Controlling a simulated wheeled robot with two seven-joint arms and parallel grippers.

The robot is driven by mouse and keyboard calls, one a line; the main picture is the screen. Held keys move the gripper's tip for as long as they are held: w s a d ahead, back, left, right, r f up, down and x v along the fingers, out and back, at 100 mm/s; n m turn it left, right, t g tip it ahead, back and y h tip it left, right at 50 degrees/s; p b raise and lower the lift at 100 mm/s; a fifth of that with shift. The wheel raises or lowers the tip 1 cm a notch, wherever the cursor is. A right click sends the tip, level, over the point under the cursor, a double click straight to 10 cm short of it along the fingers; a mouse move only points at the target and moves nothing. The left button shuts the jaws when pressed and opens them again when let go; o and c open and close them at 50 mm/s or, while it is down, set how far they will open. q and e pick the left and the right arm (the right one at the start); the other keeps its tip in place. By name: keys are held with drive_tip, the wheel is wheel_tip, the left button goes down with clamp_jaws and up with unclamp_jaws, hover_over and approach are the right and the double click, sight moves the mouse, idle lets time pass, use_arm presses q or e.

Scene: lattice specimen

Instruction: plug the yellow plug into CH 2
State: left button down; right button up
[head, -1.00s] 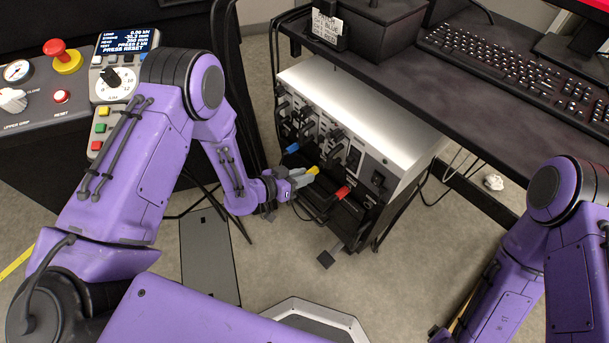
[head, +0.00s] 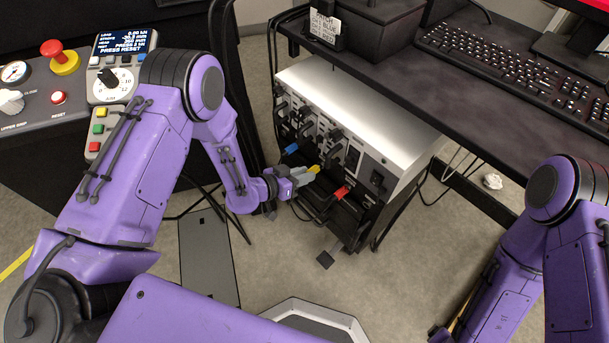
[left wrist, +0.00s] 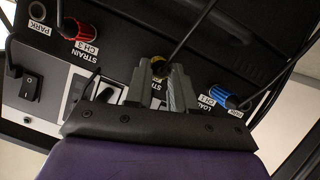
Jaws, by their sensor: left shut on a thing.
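My left gripper (head: 309,177) is shut on the yellow plug (head: 314,169) in front of the instrument box's dark front panel. In the left wrist view the yellow plug (left wrist: 157,66) sits between the fingertips (left wrist: 160,78), with a black cable running up from it. The CH 2 socket is not readable; the gripper and plug cover part of the panel there. I cannot tell whether the plug touches the panel. My right gripper is out of view; only its arm shows at the right.
The red plug (left wrist: 85,36) is beside a STRAIN CH 3 label, and the blue plug (left wrist: 229,99) is beside a LOAD label. Several black cables hang before the panel. The box (head: 352,97) stands under a dark desk (head: 455,85). A control panel (head: 35,115) is at left.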

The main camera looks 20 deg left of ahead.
use_arm(q)
drive_tip(key=shift+w+d+r, duration=0.1)
drive_tip(key=shift+w+d, duration=0.2)
drive_tip(key=shift+w, duration=0.15)
idle(0.5)
drive_tip(key=c, duration=0.9)
unclamp_jaws()
drive_tip(key=o, duration=0.5)
drive_tip(key=shift+s+a, duration=0.1)
drive_tip(key=shift+s, duration=0.05)
drive_tip(key=p+v, duration=0.2)
drive_tip(key=v, duration=0.3)
